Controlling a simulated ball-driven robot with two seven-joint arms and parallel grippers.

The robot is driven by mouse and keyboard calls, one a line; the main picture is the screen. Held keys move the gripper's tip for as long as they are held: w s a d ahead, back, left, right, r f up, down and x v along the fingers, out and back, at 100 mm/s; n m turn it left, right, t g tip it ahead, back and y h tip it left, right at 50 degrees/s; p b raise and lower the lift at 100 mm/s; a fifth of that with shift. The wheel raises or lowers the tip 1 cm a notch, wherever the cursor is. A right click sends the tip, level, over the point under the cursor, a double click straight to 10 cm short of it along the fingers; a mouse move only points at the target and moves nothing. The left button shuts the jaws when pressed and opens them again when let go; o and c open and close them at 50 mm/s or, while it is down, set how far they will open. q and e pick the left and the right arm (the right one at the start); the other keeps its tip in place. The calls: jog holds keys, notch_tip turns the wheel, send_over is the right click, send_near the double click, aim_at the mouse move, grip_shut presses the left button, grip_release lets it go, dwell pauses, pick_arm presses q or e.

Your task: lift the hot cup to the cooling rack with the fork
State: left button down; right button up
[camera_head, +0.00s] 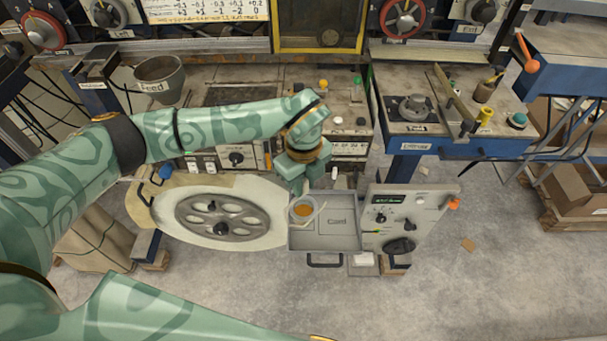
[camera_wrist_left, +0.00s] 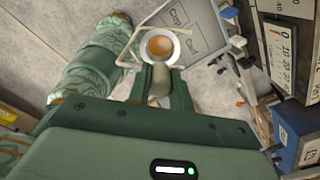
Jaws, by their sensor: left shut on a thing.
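My left gripper (camera_head: 299,186) is shut on the grip of the fork, which shows in the left wrist view (camera_wrist_left: 159,84) between the fingers. The fork's pale loop reaches around a small round cup (camera_head: 303,210) with an orange-brown inside; the cup also shows in the left wrist view (camera_wrist_left: 160,46). I cannot tell whether the cup touches the tray. My right gripper is not in view.
A control panel (camera_head: 410,219) with knobs adjoins the tray on the right. A pale plate with a spoked wheel (camera_head: 222,216) lies to its left. A grey "Feed" bucket (camera_head: 160,80) stands at the back left. A blue side bench (camera_head: 450,115) stands right. Open floor lies in front.

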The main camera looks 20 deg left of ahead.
pick_arm(q)
jog(key=shift+s+d+r+p, duration=0.1)
jog(key=shift+s+r+p, duration=0.3)
jog(key=shift+r, duration=0.1)
jog(key=n, duration=0.1)
jog(key=n+p, duration=0.1)
jog(key=n, duration=0.1)
jog(key=shift+r+n, duration=0.25)
jog(key=shift+n, duration=0.15)
jog(key=n+p, duration=0.1)
jog(key=n, duration=0.3)
jog(key=shift+r+p, duration=0.2)
jog(key=shift+p, duration=0.1)
